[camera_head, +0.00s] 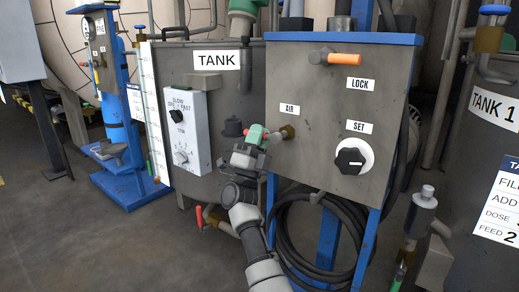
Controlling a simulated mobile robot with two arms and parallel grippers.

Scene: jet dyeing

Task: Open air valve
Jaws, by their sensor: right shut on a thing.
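The air valve (287,132) is a brass fitting on the front of the grey control box (325,95), beside the "AIR" label (290,109). A green handle with a red part (256,133) shows at its left end. My right gripper (254,147) reaches up from below and is shut on the green handle. Its fingers hide part of the handle, so the handle's exact angle is hard to tell. My left gripper is not in view.
An orange lever (340,59) sits by the "LOCK" label, and a black-and-white "SET" knob (351,160) is to the right. A white dial panel (183,130) is on the tank at left. Black hoses (290,235) hang below the box. Clear floor lies at lower left.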

